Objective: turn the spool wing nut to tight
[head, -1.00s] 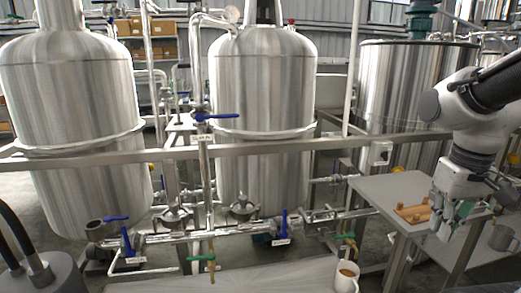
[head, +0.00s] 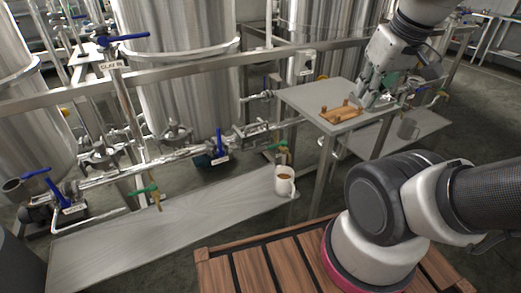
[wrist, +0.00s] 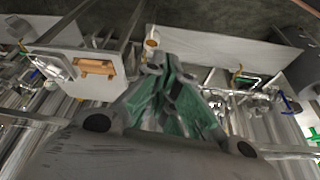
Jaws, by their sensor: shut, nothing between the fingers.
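Two clamp-like fittings sit on the low pipe run in the head view, one in the middle (head: 175,134) and one further left (head: 100,156). I cannot tell which carries the spool wing nut, and its wings are too small to make out. My gripper (head: 368,97) is to the right of both, well apart from them, close to the small grey table in the picture. In the wrist view my gripper (wrist: 167,68) shows its green-padded fingers shut and empty.
The small grey table (head: 290,95) bears a wooden rack (head: 340,114). A long low bench (head: 110,240) holds a white mug (head: 284,182). Blue-handled valves (head: 218,150) line the pipes. A grey rail (head: 200,67) crosses before the steel tanks.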

